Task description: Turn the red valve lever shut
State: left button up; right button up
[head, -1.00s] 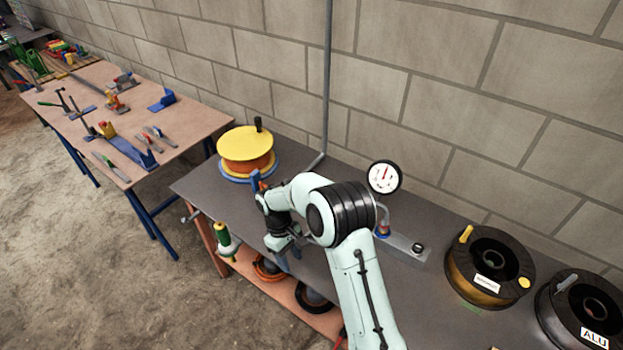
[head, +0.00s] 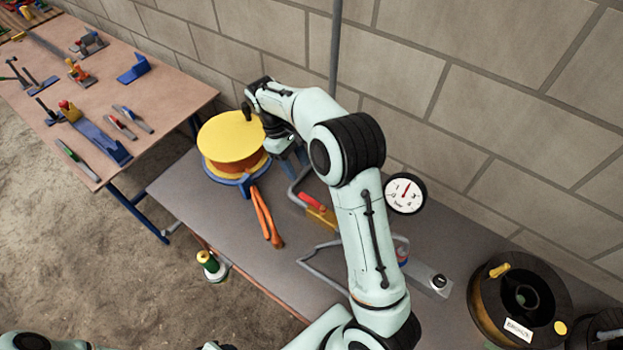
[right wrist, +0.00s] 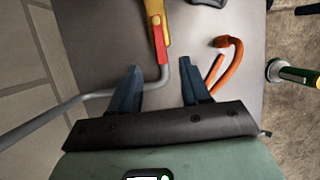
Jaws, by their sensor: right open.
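The red valve lever (head: 311,200) sits on a yellow valve body (head: 324,216) joined to a grey pipe (head: 322,250) on the dark bench. In the right wrist view, the red lever (right wrist: 160,45) points toward the gap between my fingers, with the yellow body (right wrist: 154,14) beyond it. My right gripper (right wrist: 160,78) is open and empty, the lever's end just ahead of its fingertips. The pipe passes behind one finger. In the head view my right gripper (head: 292,162) is partly hidden by its wrist, left of and behind the lever. My left gripper is not in view.
A yellow-topped spool (head: 232,140) stands close left of my right gripper. An orange hose (head: 264,218) lies in front. A round gauge (head: 405,194) and a dark spool (head: 520,300) are to the right. The block wall is close behind.

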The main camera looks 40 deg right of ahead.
send_near(315, 203)
jog(key=x, duration=0.7)
jog(key=shift+s+f, duration=0.1)
jog(key=shift+f, duration=0.1)
grip_shut()
